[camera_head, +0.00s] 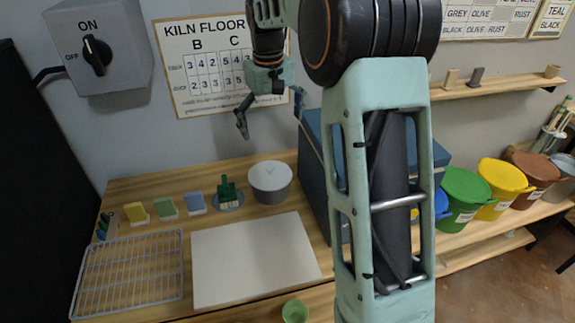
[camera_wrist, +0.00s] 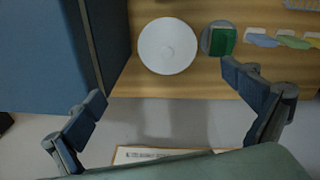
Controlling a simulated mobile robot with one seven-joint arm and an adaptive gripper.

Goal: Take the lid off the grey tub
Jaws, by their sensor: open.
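The grey tub (camera_head: 270,190) stands at the back of the wooden table, against the blue box. Its pale round lid (camera_head: 269,173) lies on top and covers the opening. In the wrist view the lid (camera_wrist: 167,46) is a white disc with a small raised part at its centre, and it hides the tub's walls. My gripper (camera_head: 269,120) is open and empty, above the tub and apart from it. In the wrist view its two fingers (camera_wrist: 163,85) are spread wide to either side of the lid.
The blue box (camera_head: 312,175) is close on the tub's right. A green block-like tool on a grey disc (camera_head: 229,200) is close on its left. A white board (camera_head: 250,260) and a wire rack (camera_head: 130,272) lie in front. The wall sign (camera_head: 205,60) is behind my gripper.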

